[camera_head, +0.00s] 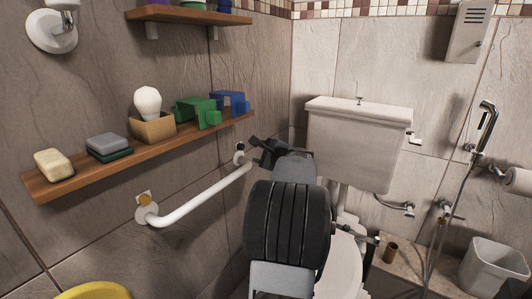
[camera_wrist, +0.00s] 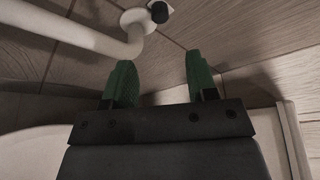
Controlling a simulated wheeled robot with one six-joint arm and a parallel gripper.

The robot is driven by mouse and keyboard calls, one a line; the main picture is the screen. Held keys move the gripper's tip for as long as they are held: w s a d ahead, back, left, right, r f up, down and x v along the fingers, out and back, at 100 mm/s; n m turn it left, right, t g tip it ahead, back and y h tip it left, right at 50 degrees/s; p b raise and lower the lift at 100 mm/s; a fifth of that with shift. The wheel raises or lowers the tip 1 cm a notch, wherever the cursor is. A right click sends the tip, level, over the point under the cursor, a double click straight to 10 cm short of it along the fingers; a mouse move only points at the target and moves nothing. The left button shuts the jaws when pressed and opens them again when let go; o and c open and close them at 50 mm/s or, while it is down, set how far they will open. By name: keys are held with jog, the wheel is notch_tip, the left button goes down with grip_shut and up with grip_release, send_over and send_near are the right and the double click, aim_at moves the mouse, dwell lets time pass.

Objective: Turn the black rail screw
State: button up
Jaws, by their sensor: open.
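The white grab rail (camera_head: 205,192) runs along the left wall below a wooden shelf. Its far end has a round white flange, and the black rail screw (camera_head: 239,147) shows there as a small dark knob. In the wrist view the black screw (camera_wrist: 159,11) sits at the top edge, beside the flange of the white rail (camera_wrist: 85,35). My gripper (camera_head: 257,151) is close to that far end. In the wrist view my gripper (camera_wrist: 160,75) has two green-padded fingers spread apart with nothing between them. The screw lies beyond the fingertips, apart from them.
A brass-coloured screw (camera_head: 145,198) is at the rail's near end. The wooden shelf (camera_head: 75,185) above the rail holds soap, boxes and green and blue items. The toilet cistern (camera_head: 352,148) stands right of my arm. A bin (camera_head: 490,268) is at the lower right.

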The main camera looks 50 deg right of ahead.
jog(key=shift+v, duration=1.25)
jog(key=shift+s+a, duration=0.1)
